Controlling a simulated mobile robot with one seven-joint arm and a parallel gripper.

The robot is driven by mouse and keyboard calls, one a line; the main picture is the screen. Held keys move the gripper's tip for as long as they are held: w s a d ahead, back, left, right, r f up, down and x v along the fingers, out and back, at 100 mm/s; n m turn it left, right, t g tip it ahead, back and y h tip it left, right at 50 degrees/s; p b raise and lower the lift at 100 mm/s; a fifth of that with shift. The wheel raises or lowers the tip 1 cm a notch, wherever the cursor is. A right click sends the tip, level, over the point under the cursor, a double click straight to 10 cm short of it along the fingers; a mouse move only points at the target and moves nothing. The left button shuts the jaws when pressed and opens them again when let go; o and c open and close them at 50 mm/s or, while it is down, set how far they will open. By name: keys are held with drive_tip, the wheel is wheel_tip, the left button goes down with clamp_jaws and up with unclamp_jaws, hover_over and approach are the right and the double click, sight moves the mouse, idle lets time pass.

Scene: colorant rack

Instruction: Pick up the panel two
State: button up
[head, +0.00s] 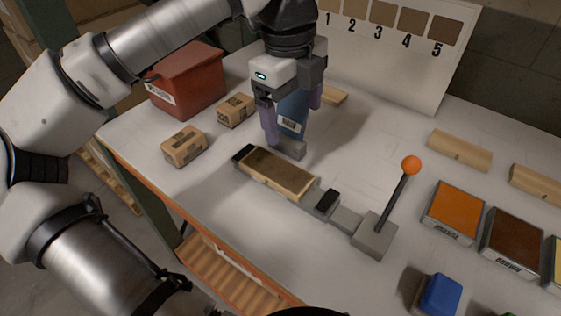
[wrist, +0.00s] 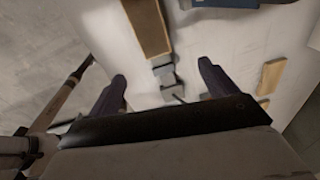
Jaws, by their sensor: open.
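No panel in view carries a readable number two, so I cannot tell which one is panel two. A flat wooden panel (head: 278,171) lies in a grey fixture with a lever (head: 375,235) topped by an orange ball. The panel also shows at the top of the wrist view (wrist: 147,25). My gripper (head: 292,122) is open, pointing down above the far side of the fixture. Its purple fingers are spread in the wrist view (wrist: 162,72), with nothing visibly gripped. A blue labelled item (head: 293,112) shows between the fingers in the head view; whether it touches them is unclear.
A numbered swatch board (head: 390,45) stands at the back. A red bin (head: 187,80) and two small cartons (head: 184,146) are left. Wooden blocks (head: 459,150), an orange tin (head: 455,212), a brown tin (head: 512,243) and a blue block (head: 437,294) are right.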

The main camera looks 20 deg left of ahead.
drive_tip(key=a+f+n, duration=0.1)
drive_tip(key=a, duration=0.1)
drive_tip(key=p, duration=0.1)
hover_over(281, 171)
drive_tip(key=shift+y, duration=0.4)
drive_tip(key=f, duration=0.7)
drive_tip(key=shift+s+f, duration=0.25)
drive_tip(key=shift+s, duration=0.05)
drive_tip(key=shift+w+f+p, duration=0.15)
drive_tip(key=shift+f+p, duration=0.45)
drive_tip(key=shift+f, duration=0.85)
drive_tip(key=shift+w+f+p, duration=0.1)
drive_tip(key=shift+f+p, duration=0.45)
drive_tip(key=shift+f, duration=0.9)
drive_tip(key=shift+c, duration=0.5)
drive_tip(key=c, duration=1)
